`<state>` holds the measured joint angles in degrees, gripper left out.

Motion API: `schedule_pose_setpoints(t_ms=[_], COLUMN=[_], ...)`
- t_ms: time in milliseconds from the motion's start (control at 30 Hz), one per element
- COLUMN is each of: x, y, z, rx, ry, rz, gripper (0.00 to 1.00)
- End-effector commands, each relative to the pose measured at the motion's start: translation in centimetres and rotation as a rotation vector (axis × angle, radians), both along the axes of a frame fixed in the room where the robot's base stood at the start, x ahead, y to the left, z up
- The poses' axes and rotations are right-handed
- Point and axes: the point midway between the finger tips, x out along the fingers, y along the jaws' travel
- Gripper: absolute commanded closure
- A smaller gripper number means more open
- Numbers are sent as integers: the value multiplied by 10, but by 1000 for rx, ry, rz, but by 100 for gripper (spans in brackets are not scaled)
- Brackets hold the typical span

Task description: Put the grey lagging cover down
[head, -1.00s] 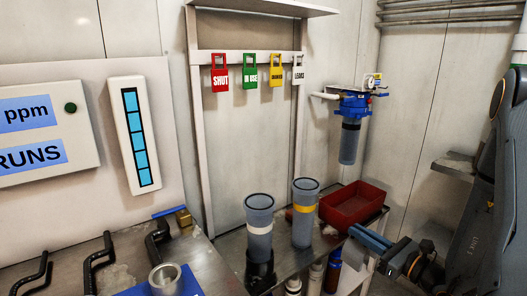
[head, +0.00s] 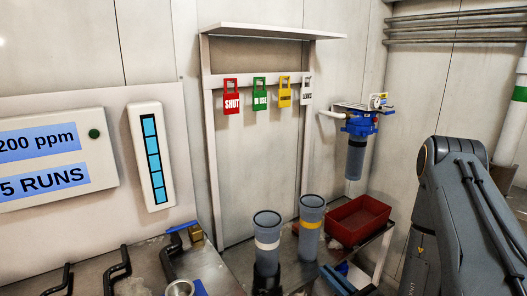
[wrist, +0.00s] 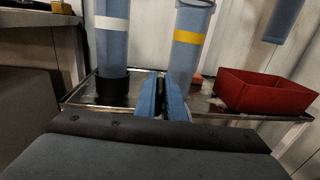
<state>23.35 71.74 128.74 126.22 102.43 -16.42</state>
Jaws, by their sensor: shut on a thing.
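My gripper (wrist: 161,82) shows in the wrist view as two blue fingers close together, pointing toward the table. A narrow dark strip shows between them, which I take to be part of the grey lagging cover (wrist: 160,103). Most of the cover is hidden, and I cannot tell its shape or whether it touches anything. In the head view only a blue part of my gripper (head: 338,281) shows at the bottom edge, in front of the metal table (head: 377,243).
A white-banded housing (head: 267,232) and a yellow-banded housing (head: 311,215) stand upright on the table. A red tray (head: 357,220) is to their right. A blue-headed filter (head: 356,145) hangs on the wall. Coloured tags hang from a rail.

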Motion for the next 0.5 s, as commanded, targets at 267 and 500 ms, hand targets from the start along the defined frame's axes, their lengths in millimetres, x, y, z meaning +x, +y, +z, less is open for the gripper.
schedule_pose_setpoints(t_ms=[267,500], x=[0,9], y=[0,-15], z=[1,9], rx=[0,-2], ry=[-1,-6], rz=[0,5], gripper=[100,100])
